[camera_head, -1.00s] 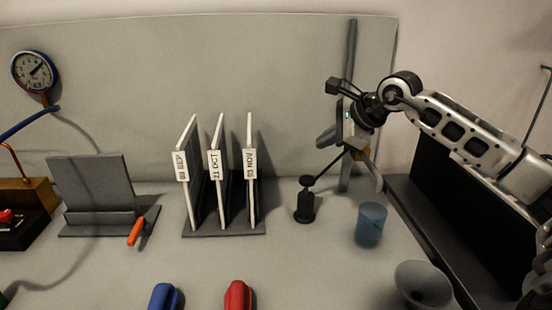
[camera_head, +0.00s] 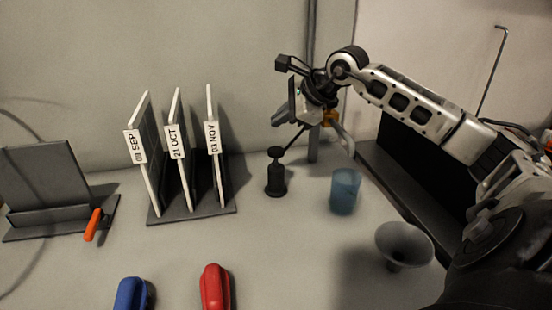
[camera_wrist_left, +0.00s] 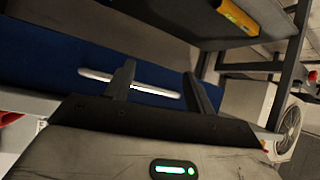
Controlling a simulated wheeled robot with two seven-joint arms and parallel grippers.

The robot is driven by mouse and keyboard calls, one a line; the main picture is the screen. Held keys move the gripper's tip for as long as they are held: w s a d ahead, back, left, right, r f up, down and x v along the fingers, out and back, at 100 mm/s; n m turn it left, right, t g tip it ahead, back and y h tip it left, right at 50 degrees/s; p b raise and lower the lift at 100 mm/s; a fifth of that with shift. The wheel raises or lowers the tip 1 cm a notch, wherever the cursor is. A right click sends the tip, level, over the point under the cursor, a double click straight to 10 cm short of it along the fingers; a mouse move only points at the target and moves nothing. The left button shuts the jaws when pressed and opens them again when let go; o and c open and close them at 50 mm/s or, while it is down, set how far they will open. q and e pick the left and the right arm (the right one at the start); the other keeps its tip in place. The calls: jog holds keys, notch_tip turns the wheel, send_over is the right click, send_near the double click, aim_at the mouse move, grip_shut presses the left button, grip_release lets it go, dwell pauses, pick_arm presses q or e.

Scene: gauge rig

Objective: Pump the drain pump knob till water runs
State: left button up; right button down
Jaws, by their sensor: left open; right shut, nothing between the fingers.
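The drain pump (camera_head: 276,184) is a small black upright cylinder on the table, right of the date cards. Its round dark knob (camera_head: 276,151) stands on top. My right gripper (camera_head: 287,153) reaches down from the upper right. Its thin dark fingers are shut and empty, with the tips beside the knob's right side; I cannot tell whether they touch it. No running water can be made out. My left gripper (camera_wrist_left: 160,82) shows only in the left wrist view, its two dark fingers apart with nothing held.
A translucent blue cup (camera_head: 345,191) and a grey funnel (camera_head: 403,245) stand right of the pump. A grey post (camera_head: 313,145) rises behind it. The card rack (camera_head: 190,213) stands left. Blue (camera_head: 131,294) and red (camera_head: 215,288) handles lie in front. The table before the pump is clear.

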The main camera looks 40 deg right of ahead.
aim_at(281, 151)
notch_tip(281, 151, down, 4)
jog(key=shift+r+b, duration=0.1)
jog(key=shift+b, duration=1.1)
jog(key=shift+f+b, duration=0.3)
pick_arm(q)
jog(key=shift+d+f+n, duration=0.3)
jog(key=shift+d+f, duration=0.05)
jog(key=shift+f, duration=0.2)
jog(key=shift+w+t, duration=0.15)
jog(key=shift+t, duration=0.15)
pick_arm(e)
jog(key=shift+f, duration=0.1)
pick_arm(q)
jog(key=shift+f+b, duration=0.45)
jog(key=shift+b, duration=0.05)
pick_arm(e)
jog(key=shift+f, duration=0.35)
